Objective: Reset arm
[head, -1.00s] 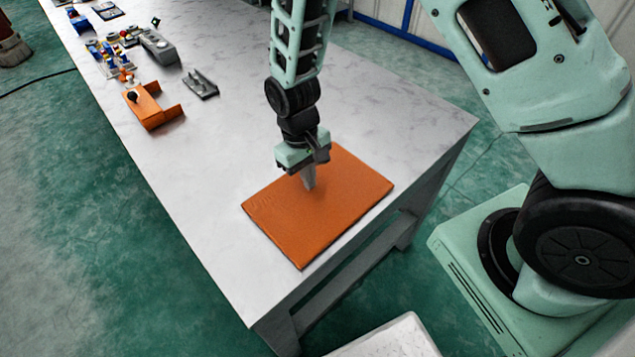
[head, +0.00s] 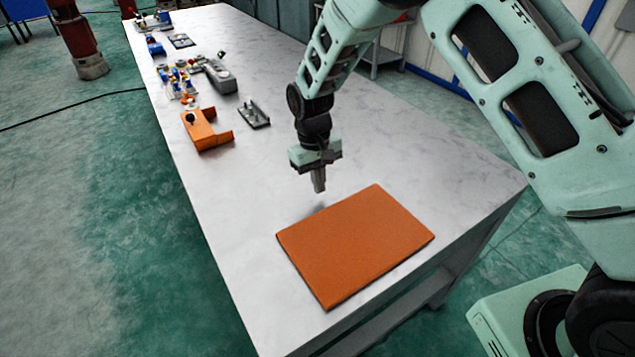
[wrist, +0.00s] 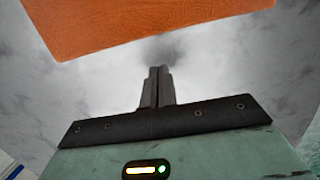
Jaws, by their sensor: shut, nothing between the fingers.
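My gripper (head: 319,185) is shut and empty. It points down above the white table, just beyond the far edge of the orange mat (head: 355,245). In the wrist view the closed fingers (wrist: 157,80) are side by side over bare tabletop, with the orange mat (wrist: 120,22) at the top of the picture. A soft shadow lies on the table by the fingertips, which are apart from the surface.
The white table (head: 250,250) carries an orange bracket part (head: 205,132), a dark grey flat part (head: 254,115), a grey hoist part (head: 221,76) and several small coloured parts (head: 178,85) along its left far side. The tabletop around the mat is clear.

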